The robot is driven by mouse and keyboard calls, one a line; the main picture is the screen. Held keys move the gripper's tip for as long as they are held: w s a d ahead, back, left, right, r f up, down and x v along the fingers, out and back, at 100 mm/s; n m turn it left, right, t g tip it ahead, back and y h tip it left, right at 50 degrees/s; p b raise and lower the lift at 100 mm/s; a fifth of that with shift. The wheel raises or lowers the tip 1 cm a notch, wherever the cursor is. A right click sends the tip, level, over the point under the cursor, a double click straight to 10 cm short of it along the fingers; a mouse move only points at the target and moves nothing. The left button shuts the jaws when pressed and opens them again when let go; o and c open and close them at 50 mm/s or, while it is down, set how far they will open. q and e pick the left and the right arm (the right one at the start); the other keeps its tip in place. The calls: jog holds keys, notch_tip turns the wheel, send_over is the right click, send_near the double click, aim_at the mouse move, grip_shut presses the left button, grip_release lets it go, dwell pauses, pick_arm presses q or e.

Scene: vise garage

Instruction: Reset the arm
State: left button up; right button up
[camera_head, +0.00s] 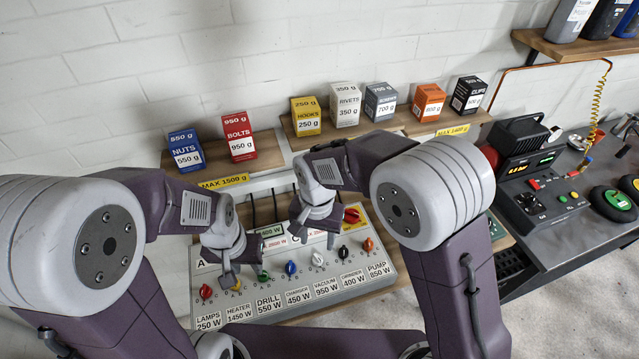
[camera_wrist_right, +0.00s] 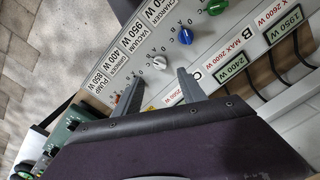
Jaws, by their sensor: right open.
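Both of my arms reach over a light-grey switch panel (camera_head: 345,283) with a row of coloured knobs. My left gripper (camera_head: 226,279) is low in front of the panel near the yellow knob; its finger gap is not clear. My right gripper (camera_head: 316,232) is above the panel's upper middle. In the right wrist view its two grey fingers (camera_wrist_right: 160,88) are apart with nothing between them, over the panel face. The blue knob (camera_head: 290,267), orange knob (camera_head: 368,244) and red knob (camera_head: 206,292) show. My arms hide part of the panel's top.
A wall shelf (camera_head: 270,158) holds several labelled boxes, including blue NUTS (camera_head: 186,150) and red BOLTS (camera_head: 239,136). At right a dark bench (camera_head: 560,232) carries a black device (camera_head: 520,137) and a yellow coiled cord (camera_head: 598,100). Bare floor (camera_head: 560,300) shows at lower right.

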jog(key=w+d+r+m, duration=0.1)
jog(key=d+r+m, duration=0.25)
jog(key=d, duration=0.95)
jog(key=s+d+f+n+t, duration=0.1)
jog(key=s+d+f+n, duration=0.2)
jog(key=s+d+n, duration=0.3)
jog(key=s+d, duration=0.1)
jog(key=s, duration=0.2)
jog(key=shift+f, duration=0.3)
jog(key=shift+w, duration=0.1)
